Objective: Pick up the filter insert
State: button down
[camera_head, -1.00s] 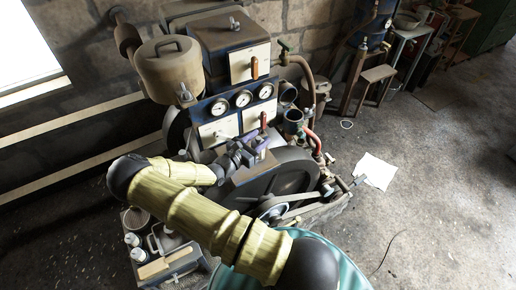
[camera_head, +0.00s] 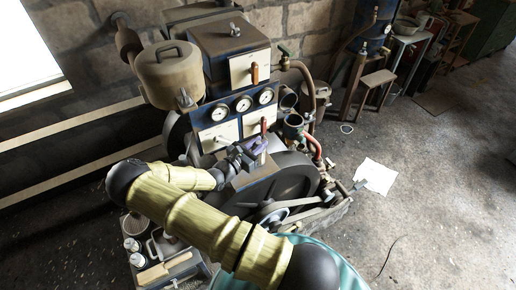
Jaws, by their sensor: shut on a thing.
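My gripper (camera_head: 257,148) is in front of the gauge panel, over the top of the engine block, with its purple-tipped fingers close together. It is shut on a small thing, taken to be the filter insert. The fingers and wrist cover most of this thing, so its shape and colour cannot be made out. I cannot tell whether it still touches the block below. My yellow arm crosses the lower middle of the view.
The engine carries a panel with three gauges (camera_head: 243,103), a tan tank (camera_head: 169,75) and a large dark flywheel (camera_head: 285,180). A red hose (camera_head: 312,146) is to the right. A tool tray (camera_head: 165,272) stands at lower left. White paper (camera_head: 375,176) lies on open floor.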

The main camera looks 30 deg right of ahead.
notch_tip(320, 180, up, 10)
jog(key=shift+f+b, duration=0.1)
jog(key=shift+b, duration=1)
